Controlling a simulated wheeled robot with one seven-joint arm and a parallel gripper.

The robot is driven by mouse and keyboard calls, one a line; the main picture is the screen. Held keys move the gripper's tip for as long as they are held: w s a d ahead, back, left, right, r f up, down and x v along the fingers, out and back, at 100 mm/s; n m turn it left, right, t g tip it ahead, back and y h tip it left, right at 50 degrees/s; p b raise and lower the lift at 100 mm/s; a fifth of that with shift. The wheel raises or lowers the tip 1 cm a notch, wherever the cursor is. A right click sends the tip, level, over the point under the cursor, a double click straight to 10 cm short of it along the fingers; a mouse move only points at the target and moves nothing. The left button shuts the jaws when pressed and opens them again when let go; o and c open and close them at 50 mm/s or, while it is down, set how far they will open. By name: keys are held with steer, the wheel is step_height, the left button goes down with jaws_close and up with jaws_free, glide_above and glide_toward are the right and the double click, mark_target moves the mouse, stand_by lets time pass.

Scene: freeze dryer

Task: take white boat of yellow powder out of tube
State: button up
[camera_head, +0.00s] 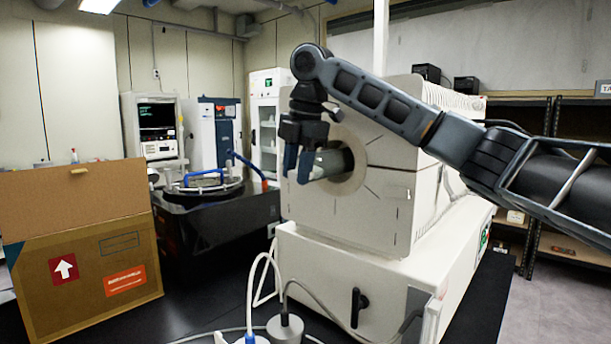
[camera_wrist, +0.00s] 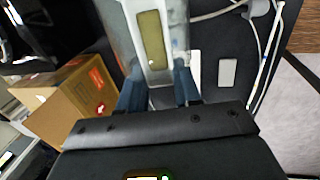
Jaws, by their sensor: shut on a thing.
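The white boat (camera_wrist: 160,75) shows in the wrist view, with a strip of yellow powder (camera_wrist: 152,40) along its middle. My gripper (camera_wrist: 158,92) is shut on its near end, one blue finger on each side. In the head view my gripper (camera_head: 305,165) is at the mouth of the grey tube (camera_head: 332,163), which sticks out of the round opening in the white furnace (camera_head: 385,200). The boat is not distinct there, hidden by the fingers. In the wrist view greyish walls flank the boat, and I cannot tell how much of it is inside the tube.
An open cardboard box (camera_head: 90,265) stands at the left on the black table. White cables and a grey fitting (camera_head: 285,328) lie in front of the furnace. A dark unit with a round top (camera_head: 205,190) stands behind the box. A small grey slab (camera_wrist: 227,72) lies at right.

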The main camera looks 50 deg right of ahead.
steer(key=shift+a+p, duration=1.1)
steer(key=shift+a, duration=3.9)
steer(key=s+a+p, duration=0.2)
steer(key=s+p, duration=0.2)
steer(key=s, duration=1)
steer(key=shift+s+a+r, duration=0.15)
steer(key=shift+s+a, duration=0.05)
steer(key=shift+a, duration=0.05)
